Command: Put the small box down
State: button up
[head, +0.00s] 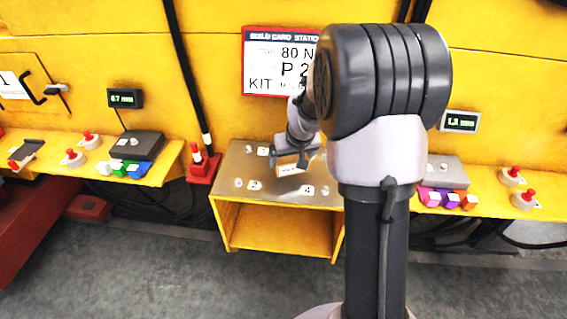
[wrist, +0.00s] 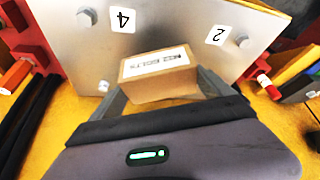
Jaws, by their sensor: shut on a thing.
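The small box (wrist: 160,86) is a tan carton with a white printed label, partly blurred, ending in what looks like "BOLTS". In the wrist view it sits between the two fingers of my gripper (wrist: 162,92), which is shut on it. In the head view my gripper (head: 291,164) is over the metal top (head: 236,167) of a yellow stand, with a little of the tan box (head: 289,170) showing below it. I cannot tell whether the box touches the top. The top has pegs and white number tags; 2 and 4 are readable in the wrist view.
A yellow shelf (head: 170,160) at left holds a scale with coloured blocks and red-knobbed weights. A similar shelf (head: 485,212) stands at right. A red-based post (head: 202,168) stands left of the stand. A sign (head: 268,62) hangs behind. My arm hides the stand's right part.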

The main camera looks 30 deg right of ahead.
jog(key=shift+w+a+f, duration=0.1)
jog(key=shift+w+a, duration=0.15)
jog(key=shift+w, duration=0.25)
jog(key=shift+w+a+f, duration=0.1)
jog(key=shift+w+a, duration=0.1)
jog(key=shift+w, duration=0.3)
jog(key=f, duration=0.1)
jog(key=f+b, duration=0.2)
jog(key=shift+w+a, duration=0.25)
jog(key=shift+w, duration=0.05)
jog(key=shift+f, duration=0.4)
jog(key=shift+r, duration=0.25)
jog(key=shift+f, duration=0.1)
